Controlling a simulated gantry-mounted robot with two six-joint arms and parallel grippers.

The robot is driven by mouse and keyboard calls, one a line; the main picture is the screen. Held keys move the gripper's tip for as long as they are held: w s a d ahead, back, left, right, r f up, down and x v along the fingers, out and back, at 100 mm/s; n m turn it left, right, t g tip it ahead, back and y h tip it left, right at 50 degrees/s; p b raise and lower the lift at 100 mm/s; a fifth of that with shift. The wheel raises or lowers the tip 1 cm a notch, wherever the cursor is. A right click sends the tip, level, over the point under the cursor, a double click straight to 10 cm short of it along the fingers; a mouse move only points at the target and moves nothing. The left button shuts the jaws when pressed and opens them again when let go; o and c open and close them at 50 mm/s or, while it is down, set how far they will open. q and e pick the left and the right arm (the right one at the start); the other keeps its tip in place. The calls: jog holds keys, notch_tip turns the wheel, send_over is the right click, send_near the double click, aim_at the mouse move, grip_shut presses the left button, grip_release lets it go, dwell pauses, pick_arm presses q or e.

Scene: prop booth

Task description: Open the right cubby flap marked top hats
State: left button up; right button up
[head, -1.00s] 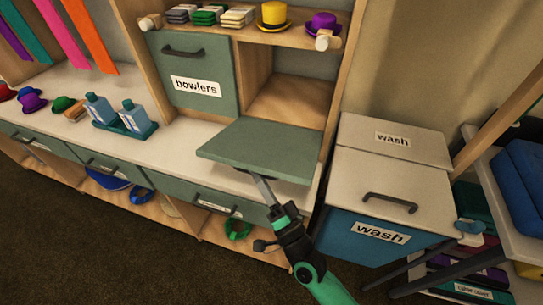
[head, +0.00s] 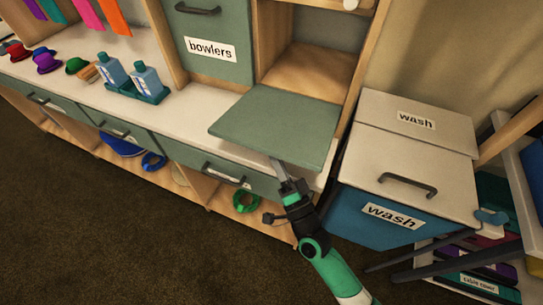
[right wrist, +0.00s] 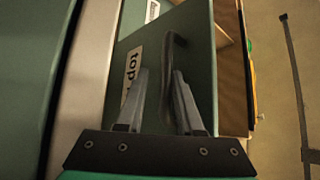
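The right cubby flap (head: 275,125) is swung down and sticks out roughly level from its cubby in the head view, inner face up. The cubby (head: 310,70) behind it stands open and looks empty. In the right wrist view the flap's outer face (right wrist: 200,55) carries a dark handle (right wrist: 170,80) and a label (right wrist: 132,68) reading "top", the rest hidden by a finger. My right gripper (right wrist: 160,90) is under the flap, its fingers apart with the handle between them, closer to the right finger. Its tips are hidden by the flap in the head view. My left gripper is not in view.
The bowlers flap (head: 215,45) is shut at the left. A wash bin (head: 400,185) stands close to the right of the cubby unit. Bottles (head: 147,80) sit on a tray on the counter. Green drawers (head: 215,165) lie below, with open floor in front.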

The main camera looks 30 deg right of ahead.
jog(key=shift+o, duration=0.4)
jog(key=shift+w+d, duration=0.1)
jog(key=shift+a, duration=0.25)
jog(key=shift+s+a+f, duration=0.1)
jog(key=shift+s, duration=0.2)
jog(key=d+v, duration=0.1)
jog(key=v, duration=1)
jog(key=shift+a+p, duration=0.45)
jog(key=shift+s, duration=0.1)
